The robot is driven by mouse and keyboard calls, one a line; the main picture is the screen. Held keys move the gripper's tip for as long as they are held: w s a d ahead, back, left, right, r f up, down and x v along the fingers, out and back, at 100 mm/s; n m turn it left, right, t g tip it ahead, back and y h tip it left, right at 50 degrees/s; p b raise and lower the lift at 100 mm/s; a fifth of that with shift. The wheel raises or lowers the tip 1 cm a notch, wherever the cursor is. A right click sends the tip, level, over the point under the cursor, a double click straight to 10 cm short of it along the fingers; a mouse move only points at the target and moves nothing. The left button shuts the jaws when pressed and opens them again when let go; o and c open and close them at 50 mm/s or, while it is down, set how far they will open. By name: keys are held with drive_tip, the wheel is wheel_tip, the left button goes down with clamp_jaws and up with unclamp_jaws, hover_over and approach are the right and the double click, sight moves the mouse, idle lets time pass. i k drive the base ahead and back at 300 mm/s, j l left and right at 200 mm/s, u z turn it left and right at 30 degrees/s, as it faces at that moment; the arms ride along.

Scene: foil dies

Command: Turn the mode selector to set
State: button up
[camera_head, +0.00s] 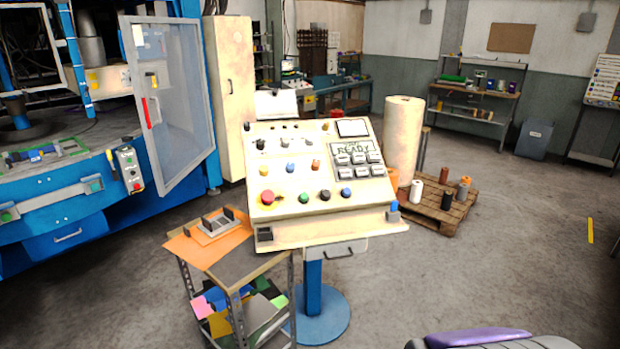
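The cream control panel (300,218) stands on a blue pedestal (313,290) in the middle of the view. Its sloped face carries small dark switches (261,144) along the top. Below them is a row with a yellow knob (264,170), a blue knob (290,167) and an orange knob (316,164). The bottom row has a red button (267,197), a green button (303,198), a black knob (325,194) and a blue knob (346,191). A screen (351,147) reads "READY". The labels are too small to read, so I cannot tell which control is the mode selector. My gripper is not visible.
A small cart (243,268) with orange sheets stands against the panel's front left. A blue machine with an open clear door (177,100) is at left. A pallet (437,212) with rolls stands behind right. The floor (470,275) at right is clear.

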sight(261, 142)
drive_tip(key=i+u, duration=0.25)
drive_tip(key=i, duration=0.2)
drive_tip(key=i+l+u, duration=0.25)
drive_tip(key=i, duration=0.25)
drive_tip(key=i+l+u, duration=0.1)
drive_tip(key=i+u, duration=0.15)
drive_tip(key=i, duration=0.2)
